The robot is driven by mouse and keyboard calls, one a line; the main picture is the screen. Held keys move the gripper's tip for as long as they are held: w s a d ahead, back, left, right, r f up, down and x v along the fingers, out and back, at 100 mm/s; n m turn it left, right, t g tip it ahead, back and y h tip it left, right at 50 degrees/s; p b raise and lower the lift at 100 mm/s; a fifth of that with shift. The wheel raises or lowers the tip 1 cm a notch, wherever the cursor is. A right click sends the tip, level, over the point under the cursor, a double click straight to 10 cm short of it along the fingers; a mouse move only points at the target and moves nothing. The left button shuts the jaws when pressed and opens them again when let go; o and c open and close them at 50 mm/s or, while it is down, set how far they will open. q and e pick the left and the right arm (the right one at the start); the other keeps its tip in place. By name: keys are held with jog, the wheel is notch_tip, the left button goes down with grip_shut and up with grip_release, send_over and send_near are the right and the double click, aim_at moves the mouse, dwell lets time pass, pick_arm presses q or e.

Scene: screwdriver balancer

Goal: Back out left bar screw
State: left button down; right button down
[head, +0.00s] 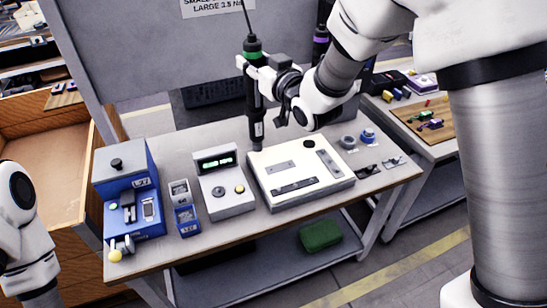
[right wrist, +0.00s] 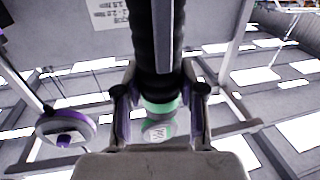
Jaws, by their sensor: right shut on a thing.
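My right gripper (head: 268,82) is shut on the black screwdriver with a green band (head: 255,112), which hangs upright from a cable. In the right wrist view, the screwdriver's black body and green band (right wrist: 160,105) sit between the two fingers. Its lower end is near the back left corner of the white block (head: 340,186); I cannot tell whether it touches anything. Dark and grey bars lie on the block: a left grey bar (head: 280,167), a front bar (head: 294,187) and a right bar (head: 328,163). Screw heads are too small to make out. My left gripper is out of view.
A second screwdriver with a purple band (head: 320,42) hangs behind. Left of the block stand a grey box with a green display (head: 217,163), small blue units (head: 187,220) and a blue station (head: 130,195). Small round parts (head: 368,136) lie right of the block.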

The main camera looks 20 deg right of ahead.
jog(key=shift+s+r, duration=0.2)
jog(key=shift+s, duration=0.2)
jog(key=shift+w, duration=0.1)
jog(key=shift+a, duration=0.15)
jog(key=shift+f+y, duration=0.1)
jog(key=shift+y, duration=0.2)
jog(key=d+f+b, duration=0.3)
jog(key=f, duration=0.4)
jog(key=s+d+f+b, duration=0.1)
jog(key=d+f+b, duration=0.2)
jog(key=f, duration=0.4)
jog(key=shift+f+b, duration=0.15)
jog(key=shift+b, duration=0.55)
jog(key=shift+s, duration=0.25)
jog(key=shift+w, duration=0.1)
